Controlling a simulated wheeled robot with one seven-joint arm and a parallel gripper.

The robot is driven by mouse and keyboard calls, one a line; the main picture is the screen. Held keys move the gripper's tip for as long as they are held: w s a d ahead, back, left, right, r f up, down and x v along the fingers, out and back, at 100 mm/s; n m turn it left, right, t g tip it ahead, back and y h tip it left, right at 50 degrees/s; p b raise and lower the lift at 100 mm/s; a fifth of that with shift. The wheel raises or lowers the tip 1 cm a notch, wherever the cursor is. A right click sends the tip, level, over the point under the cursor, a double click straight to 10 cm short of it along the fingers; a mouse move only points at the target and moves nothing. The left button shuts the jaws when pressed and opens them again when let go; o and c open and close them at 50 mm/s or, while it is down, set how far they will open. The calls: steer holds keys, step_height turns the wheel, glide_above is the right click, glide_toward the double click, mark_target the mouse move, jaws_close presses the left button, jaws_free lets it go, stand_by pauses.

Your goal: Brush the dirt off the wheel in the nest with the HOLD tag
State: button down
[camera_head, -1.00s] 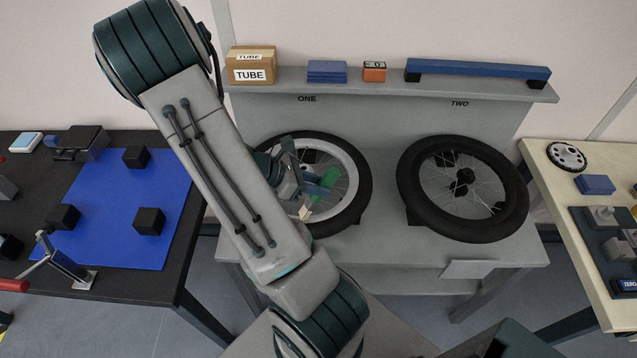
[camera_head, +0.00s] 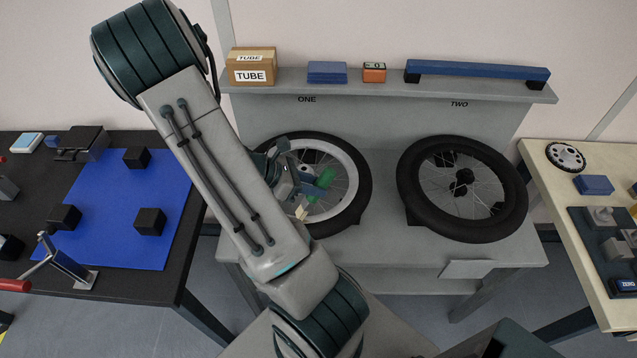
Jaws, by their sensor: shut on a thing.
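Two wheels lie on the grey bench. The left wheel (camera_head: 363,180), under the word ONE, has a black tyre with a pale inner ring and is partly hidden by my arm. The right wheel (camera_head: 408,190), under the word TWO, has a black tyre and thin spokes. My gripper (camera_head: 307,192) is over the left wheel, shut on a brush with a green handle (camera_head: 325,177) and pale bristles (camera_head: 302,213). The bristles are near the front part of that wheel; I cannot tell if they touch it. I cannot make out a HOLD tag or the dirt.
The shelf (camera_head: 290,80) behind holds a TUBE box (camera_head: 250,67), a blue block (camera_head: 327,71), an orange device (camera_head: 374,72) and a long blue bar (camera_head: 480,71). A dark table with a blue mat (camera_head: 110,190) stands left, a pale table (camera_head: 570,240) right.

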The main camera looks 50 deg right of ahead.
steer(key=shift+w+a, duration=0.2)
steer(key=shift+w, duration=0.05)
steer(key=shift+r, duration=0.15)
step_height(320, 180, up, 6)
steer(key=p, duration=0.5)
step_height(320, 180, up, 3)
steer(key=p, duration=0.3)
stand_by(0.6)
